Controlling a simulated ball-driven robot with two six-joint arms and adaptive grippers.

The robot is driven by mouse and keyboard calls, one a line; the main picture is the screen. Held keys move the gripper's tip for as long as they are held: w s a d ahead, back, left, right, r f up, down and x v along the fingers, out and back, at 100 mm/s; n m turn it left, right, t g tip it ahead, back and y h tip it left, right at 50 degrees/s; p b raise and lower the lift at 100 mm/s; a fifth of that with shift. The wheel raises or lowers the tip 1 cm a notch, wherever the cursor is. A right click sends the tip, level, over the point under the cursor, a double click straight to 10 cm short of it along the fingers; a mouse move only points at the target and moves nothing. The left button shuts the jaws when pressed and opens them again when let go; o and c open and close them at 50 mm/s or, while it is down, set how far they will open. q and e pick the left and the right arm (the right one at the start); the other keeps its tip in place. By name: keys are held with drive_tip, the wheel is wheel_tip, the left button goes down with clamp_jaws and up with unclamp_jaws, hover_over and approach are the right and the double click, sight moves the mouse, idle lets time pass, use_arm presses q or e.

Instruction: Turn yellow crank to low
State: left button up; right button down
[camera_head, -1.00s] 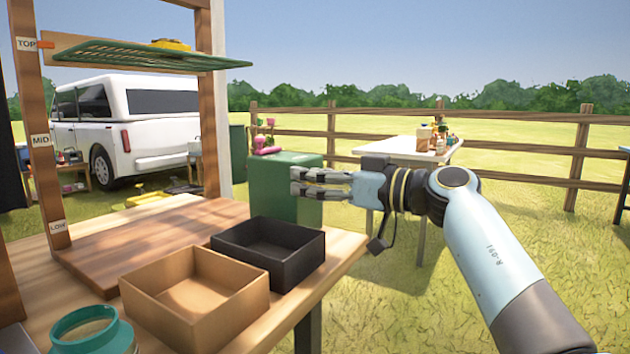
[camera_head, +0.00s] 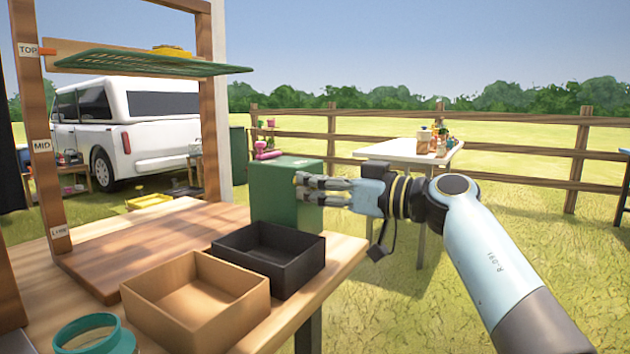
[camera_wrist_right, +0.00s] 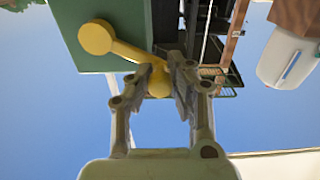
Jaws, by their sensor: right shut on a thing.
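The yellow crank (camera_wrist_right: 125,52) shows in the right wrist view on the side of a green box, with a round hub at one end and a handle at the other. My right gripper (camera_wrist_right: 160,78) is shut on its handle. In the head view my right gripper (camera_head: 310,187) is beside the green box (camera_head: 275,185), and the crank is hidden there. A green mesh shelf (camera_head: 130,62) hangs near the TOP label (camera_head: 28,50) of a wooden frame. The MID label (camera_head: 41,146) and LOW label (camera_head: 58,232) are below it. My left gripper is not in view.
A tan open box (camera_head: 150,315) and a black open box (camera_head: 230,262) stand on the wooden table. A teal-rimmed jar (camera_head: 75,330) is at the front left. A white table (camera_head: 385,150) stands behind my right arm. Grass on the right is open.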

drive_tip(key=shift+s+a+r+n+p, duration=0.15)
drive_tip(key=shift+n+p, duration=0.15)
drive_tip(key=shift+p, duration=0.95)
drive_tip(key=shift+f+n+p, duration=0.4)
drive_tip(key=shift+n+p, duration=0.2)
drive_tip(key=shift+p, duration=0.65)
drive_tip(key=shift+s+f+n+p, duration=0.1)
drive_tip(key=shift+f+n+p, duration=0.2)
drive_tip(key=shift+s+a+f+n+p, duration=0.1)
drive_tip(key=shift+f+n+p, duration=0.25)
drive_tip(key=shift+f+n, duration=0.65)
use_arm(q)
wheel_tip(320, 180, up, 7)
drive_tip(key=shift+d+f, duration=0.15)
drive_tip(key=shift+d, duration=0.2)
use_arm(e)
drive_tip(key=shift+f+n, duration=0.65)
drive_tip(key=shift+n, duration=0.55)
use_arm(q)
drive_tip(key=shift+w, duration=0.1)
use_arm(e)
drive_tip(key=c, duration=1.1)
unclamp_jaws()
